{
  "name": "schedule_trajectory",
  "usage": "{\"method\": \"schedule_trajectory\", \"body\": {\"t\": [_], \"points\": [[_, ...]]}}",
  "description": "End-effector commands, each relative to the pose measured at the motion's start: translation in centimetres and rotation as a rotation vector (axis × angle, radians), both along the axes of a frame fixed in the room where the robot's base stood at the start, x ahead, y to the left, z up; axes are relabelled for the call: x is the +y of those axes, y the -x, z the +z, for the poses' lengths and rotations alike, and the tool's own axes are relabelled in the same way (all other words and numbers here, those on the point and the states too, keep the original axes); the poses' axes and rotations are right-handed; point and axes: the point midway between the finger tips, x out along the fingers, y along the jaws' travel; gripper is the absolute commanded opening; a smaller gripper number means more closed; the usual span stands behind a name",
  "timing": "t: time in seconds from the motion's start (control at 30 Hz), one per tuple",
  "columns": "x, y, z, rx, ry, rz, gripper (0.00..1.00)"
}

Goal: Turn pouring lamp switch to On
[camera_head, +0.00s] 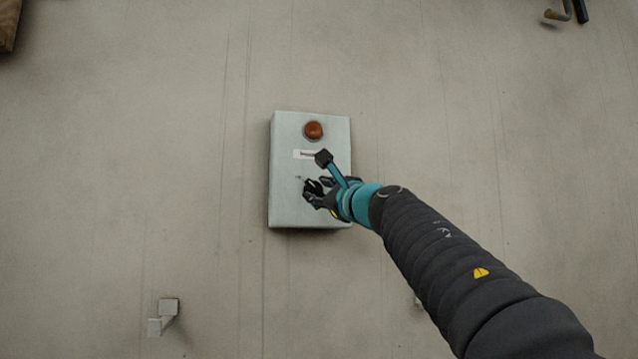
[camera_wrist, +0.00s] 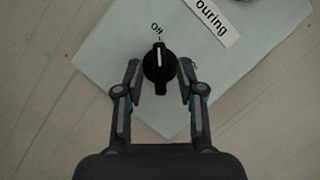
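A black rotary switch knob (camera_wrist: 159,69) sits on the face of a pale green-grey box (camera_head: 285,175) on the wall. The box also shows in the wrist view (camera_wrist: 105,55). The knob's white pointer line points up in the wrist view, toward a small label (camera_wrist: 157,27) beginning with "O". Another mark right of the knob is partly hidden by a finger. My gripper (camera_head: 317,188) is in front of the box's lower half. In the wrist view my gripper (camera_wrist: 159,63) is open, one finger on each side of the knob, with narrow gaps showing.
A red-orange lamp (camera_head: 314,130) is on the upper part of the box, above a white label (camera_head: 304,154); the wrist view shows "ouring" on that label. A small metal bracket (camera_head: 164,315) stands out from the wall at lower left. The surrounding wall is mostly bare.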

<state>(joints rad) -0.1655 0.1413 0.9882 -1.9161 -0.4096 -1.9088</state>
Motion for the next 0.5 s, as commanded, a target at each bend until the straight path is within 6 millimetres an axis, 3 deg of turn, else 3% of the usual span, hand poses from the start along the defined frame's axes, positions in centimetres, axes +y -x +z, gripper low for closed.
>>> {"method": "schedule_trajectory", "body": {"t": [0.4,0.5], "points": [[0.36,-0.58,0.17,-0.001,-0.001,-0.001,0.39],[0.36,-0.56,0.17,-0.001,-0.001,-0.001,0.14]]}}
